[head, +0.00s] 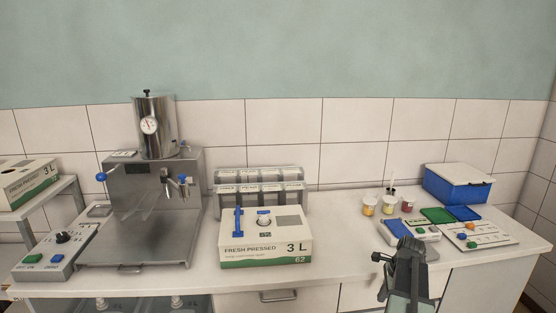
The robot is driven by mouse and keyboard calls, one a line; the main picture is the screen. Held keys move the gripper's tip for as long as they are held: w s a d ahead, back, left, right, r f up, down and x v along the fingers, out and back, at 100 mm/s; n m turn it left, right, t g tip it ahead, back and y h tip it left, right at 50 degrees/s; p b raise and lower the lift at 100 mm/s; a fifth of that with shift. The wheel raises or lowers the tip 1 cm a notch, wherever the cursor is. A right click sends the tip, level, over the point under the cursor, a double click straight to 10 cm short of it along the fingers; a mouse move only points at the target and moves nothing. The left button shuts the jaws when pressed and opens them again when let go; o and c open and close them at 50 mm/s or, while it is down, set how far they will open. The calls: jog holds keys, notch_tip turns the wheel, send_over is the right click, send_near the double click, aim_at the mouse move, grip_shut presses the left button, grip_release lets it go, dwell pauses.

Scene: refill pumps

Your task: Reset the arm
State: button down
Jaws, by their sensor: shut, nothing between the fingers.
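My gripper (410,246) is at the lower right, over the front edge of the white counter (345,267). Its fingers are shut with nothing between them. My arm rises from the bottom edge of the picture and partly hides a small scale-like device (424,231) behind the gripper.
A steel machine (150,220) with a gauge stands left, beside a control box (55,250). A "Fresh-pressed 3 L" carton (264,236) sits mid-counter before a rack (258,182). Small cups (388,204), a blue box (458,184) and a button panel (480,235) are right.

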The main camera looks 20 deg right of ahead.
jog(key=w+a+n+g, duration=0.1)
jog(key=w+a+n, duration=0.25)
jog(key=a, duration=0.45)
jog(key=w+a+n, duration=0.2)
jog(key=a+n, duration=0.2)
jog(key=a, duration=0.4)
jog(key=a+n+g+p, duration=0.1)
jog(key=a+n, duration=1.6)
jog(key=a, duration=1.3)
jog(key=shift+s+r+g+h, duration=0.3)
jog(key=shift+r, duration=0.05)
jog(key=shift+n, duration=0.25)
